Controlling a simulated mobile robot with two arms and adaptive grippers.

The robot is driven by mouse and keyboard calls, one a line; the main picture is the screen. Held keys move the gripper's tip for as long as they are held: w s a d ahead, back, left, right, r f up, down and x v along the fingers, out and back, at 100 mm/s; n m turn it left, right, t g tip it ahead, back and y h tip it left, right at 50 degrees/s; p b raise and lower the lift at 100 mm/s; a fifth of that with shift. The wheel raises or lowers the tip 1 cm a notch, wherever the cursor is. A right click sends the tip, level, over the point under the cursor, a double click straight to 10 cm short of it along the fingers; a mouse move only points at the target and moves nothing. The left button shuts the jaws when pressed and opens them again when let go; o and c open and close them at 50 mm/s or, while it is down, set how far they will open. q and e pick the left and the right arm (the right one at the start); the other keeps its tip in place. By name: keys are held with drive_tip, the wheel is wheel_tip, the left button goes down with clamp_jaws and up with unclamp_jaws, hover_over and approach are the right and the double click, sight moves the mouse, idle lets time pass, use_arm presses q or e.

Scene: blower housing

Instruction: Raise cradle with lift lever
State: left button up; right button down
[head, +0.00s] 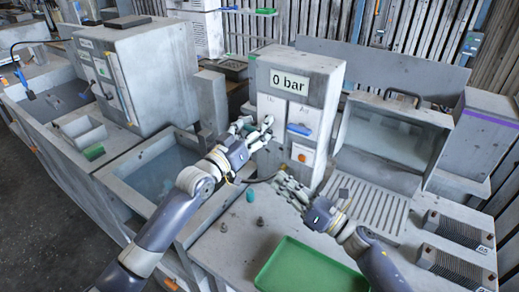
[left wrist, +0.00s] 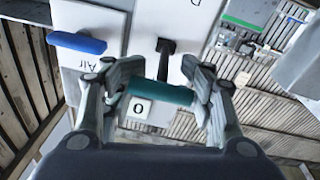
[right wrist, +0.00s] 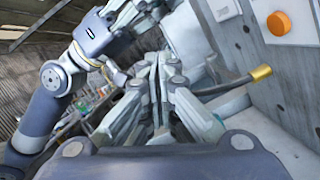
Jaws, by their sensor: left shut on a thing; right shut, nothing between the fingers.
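The control box (head: 300,85) carries a "0 bar" display and white panels. My left gripper (head: 257,133) is at its left panel, shut on a teal handle (left wrist: 163,92) on a dark stem. A blue handle (left wrist: 77,42) on the panel marked "Air" is beside it. My right gripper (head: 284,184) is shut and empty in front of the box's lower part. In the right wrist view, a dark bar with a brass-coloured end (right wrist: 258,73) passes by my right fingers; I cannot tell whether they touch. I cannot identify the cradle or which handle is the lift lever.
A water-filled basin (head: 150,180) lies left of the box. A green tray (head: 305,268) lies on the front bench. A slotted grate (head: 368,207) and finned blocks (head: 455,230) are at right. An orange knob (right wrist: 279,23) sits near my right gripper.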

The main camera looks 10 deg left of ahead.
use_arm(q)
drive_tip(key=shift+a+r, duration=0.2)
use_arm(e)
drive_tip(key=w+a+r, duration=0.6)
drive_tip(key=a, duration=0.1)
drive_tip(key=shift+w+a, duration=0.2)
drive_tip(key=shift+a, duration=0.2)
